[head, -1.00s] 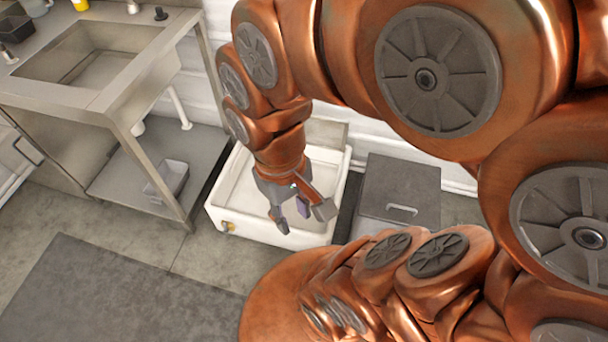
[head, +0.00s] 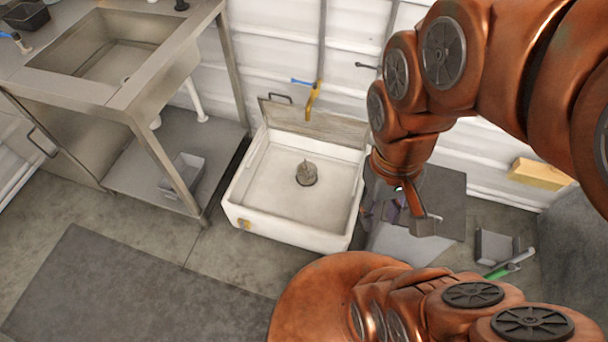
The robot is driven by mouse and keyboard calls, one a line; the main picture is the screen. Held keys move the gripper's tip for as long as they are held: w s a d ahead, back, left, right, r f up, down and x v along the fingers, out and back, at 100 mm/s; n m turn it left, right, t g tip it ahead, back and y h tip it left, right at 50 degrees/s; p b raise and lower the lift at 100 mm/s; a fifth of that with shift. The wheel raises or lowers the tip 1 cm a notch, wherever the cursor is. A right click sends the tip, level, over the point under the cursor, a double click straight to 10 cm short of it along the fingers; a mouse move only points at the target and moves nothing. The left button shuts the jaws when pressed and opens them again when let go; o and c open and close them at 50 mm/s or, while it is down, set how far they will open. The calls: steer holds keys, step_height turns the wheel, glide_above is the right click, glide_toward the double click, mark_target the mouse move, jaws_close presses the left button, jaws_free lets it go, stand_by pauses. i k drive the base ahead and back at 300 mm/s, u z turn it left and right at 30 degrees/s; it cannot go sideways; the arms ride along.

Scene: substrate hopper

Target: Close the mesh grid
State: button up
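A grey panel with a small dark handle, seemingly the mesh grid (head: 325,124), stands tilted up at the back edge of the white basin (head: 290,232). It leans toward the wall, and the basin below it is uncovered. A small dark drain piece (head: 306,174) shows on the basin floor. My gripper (head: 399,224) hangs just right of the basin, pointing down, over the grey lidded box. It is apart from the panel. Its fingers look spread with nothing between them, though the left finger is hard to make out.
A steel sink table (head: 125,112) stands to the left, with a grey tub (head: 182,175) on its lower shelf. A grey box (head: 450,200), a small bin (head: 495,247) and a green-handled tool (head: 505,267) are at right.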

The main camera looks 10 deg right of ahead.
mark_target(261, 100)
steer(key=k, duration=1.25)
steer(key=u, duration=0.85)
steer(key=i, duration=1.6)
steer(key=z, duration=0.65)
steer(key=i, duration=0.55)
steer(key=z, duration=0.45)
